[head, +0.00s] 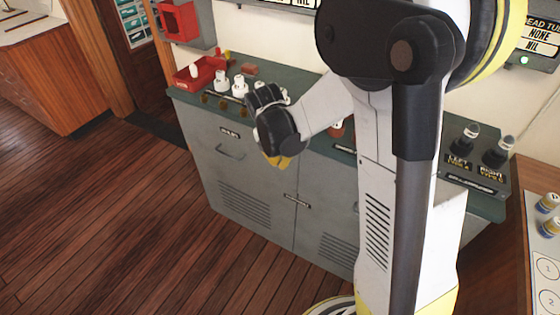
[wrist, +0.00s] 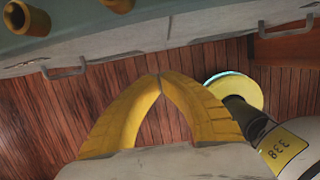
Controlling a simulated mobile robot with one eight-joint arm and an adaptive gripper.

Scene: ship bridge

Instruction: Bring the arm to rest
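My arm reaches in from the right in the head view and bends down to my gripper (head: 279,161). The gripper hangs in front of the grey cabinet (head: 245,185), by the front edge of its green top, with its yellow fingers pointing down. In the wrist view the two curved yellow fingers of my gripper (wrist: 159,76) meet at their tips. No object shows between them, and wooden floor shows beyond. Part of my own body shows at the right of the wrist view.
A red bin (head: 200,72) and several white fittings stand on the cabinet's green top (head: 300,85). Dark-knobbed controls (head: 463,138) stand at its right end. A pale table (head: 545,235) is at the far right. The wooden floor (head: 90,210) at left is clear.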

